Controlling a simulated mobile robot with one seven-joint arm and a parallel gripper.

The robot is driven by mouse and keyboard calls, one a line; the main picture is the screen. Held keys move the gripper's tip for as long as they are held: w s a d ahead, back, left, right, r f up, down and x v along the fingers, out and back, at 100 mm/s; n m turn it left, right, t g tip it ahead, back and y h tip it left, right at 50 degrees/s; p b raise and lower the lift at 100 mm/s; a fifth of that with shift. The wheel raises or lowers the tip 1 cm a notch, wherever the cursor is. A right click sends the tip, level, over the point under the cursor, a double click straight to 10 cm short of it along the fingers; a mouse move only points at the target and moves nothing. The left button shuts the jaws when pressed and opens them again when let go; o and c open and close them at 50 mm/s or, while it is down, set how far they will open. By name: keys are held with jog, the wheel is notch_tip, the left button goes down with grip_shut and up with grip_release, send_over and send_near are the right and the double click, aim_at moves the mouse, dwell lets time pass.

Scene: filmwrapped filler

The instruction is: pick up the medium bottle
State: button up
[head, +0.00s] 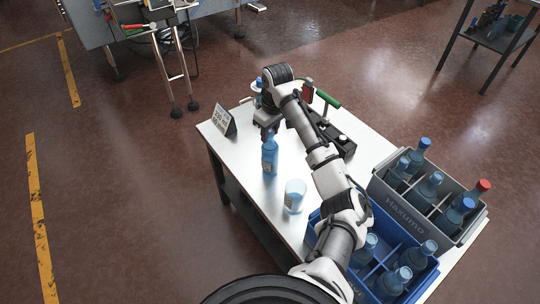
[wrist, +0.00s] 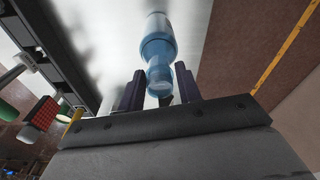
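A blue bottle (head: 270,157) stands upright on the white table, left of my arm in the head view. My gripper (head: 268,128) is over its top, hiding part of the neck and cap. In the wrist view, my gripper (wrist: 159,90) has its two dark fingers apart, one on each side of the bottle's (wrist: 158,45) cap and neck. The gaps beside the cap look narrow, and I see no clear contact. More blue bottles stand in the crates, and which size each is cannot be told for sure.
A translucent blue cup (head: 294,197) stands near the bottle. A blue crate (head: 312,222) and a grey crate (head: 407,214) hold bottles at the table's right. A small sign (head: 225,121) stands at the left edge.

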grip_shut()
jog(key=shift+r, duration=0.1)
